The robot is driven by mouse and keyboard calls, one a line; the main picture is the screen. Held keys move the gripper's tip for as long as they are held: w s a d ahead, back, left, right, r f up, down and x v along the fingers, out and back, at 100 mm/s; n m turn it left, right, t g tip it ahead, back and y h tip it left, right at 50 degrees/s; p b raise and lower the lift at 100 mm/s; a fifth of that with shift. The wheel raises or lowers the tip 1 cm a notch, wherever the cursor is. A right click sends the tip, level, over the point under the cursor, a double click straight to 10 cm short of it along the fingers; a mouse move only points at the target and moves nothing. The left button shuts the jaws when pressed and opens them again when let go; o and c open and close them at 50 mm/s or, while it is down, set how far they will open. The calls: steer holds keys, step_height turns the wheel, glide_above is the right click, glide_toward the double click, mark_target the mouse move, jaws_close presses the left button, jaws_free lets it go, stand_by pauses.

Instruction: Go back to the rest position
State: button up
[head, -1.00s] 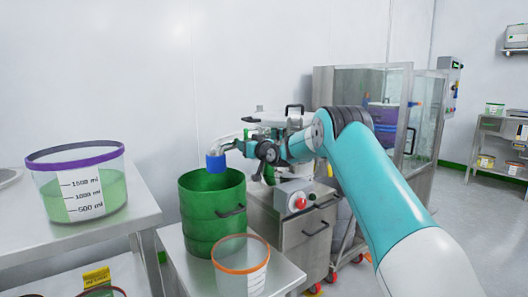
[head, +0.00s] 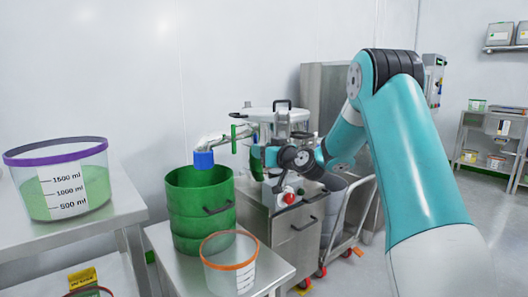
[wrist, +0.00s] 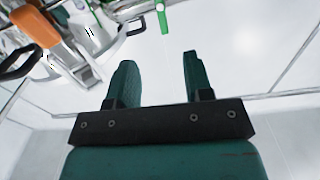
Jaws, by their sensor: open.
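My gripper shows in the wrist view (wrist: 157,60) with its two green fingers apart and nothing between them. Beyond the fingers is a pale, plain surface. In the head view my teal and white arm is raised and bent at the right, and its wrist end hangs in front of the steel machine (head: 295,235) with the lidded vessel (head: 278,118). The fingers are too small to make out there. The gripper appears clear of the green drum (head: 200,215) to its left.
A blue-tipped outlet (head: 203,160) sits above the green drum. An orange-rimmed clear container (head: 230,268) stands on the steel table in front of it. A purple-rimmed measuring tub (head: 62,180) is on the left table. Floor at the right is open, before a shelf (head: 490,140).

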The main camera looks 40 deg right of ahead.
stand_by(0.4)
steer(key=s+a+f+n+g+y, duration=0.1)
steer(key=s+a+n+g+y, duration=0.35)
steer(key=a, duration=0.95)
steer(key=s+a+n+g+y, duration=0.15)
steer(key=s+a+g, duration=0.35)
steer(key=s+a, duration=0.7)
steer(key=s+a+f+n+g+h+p, duration=0.15)
steer(key=s+a+g, duration=0.25)
steer(key=s, duration=0.8)
steer(key=s+a+f+m+g+h, duration=0.1)
steer(key=s+a+f+g, duration=0.3)
steer(key=s, duration=0.7)
step_height(320, 180, up, 28)
steer(key=d+p, duration=0.1)
steer(key=p, duration=2.5)
steer(key=shift+w+r, duration=0.25)
steer(key=shift+g, duration=0.25)
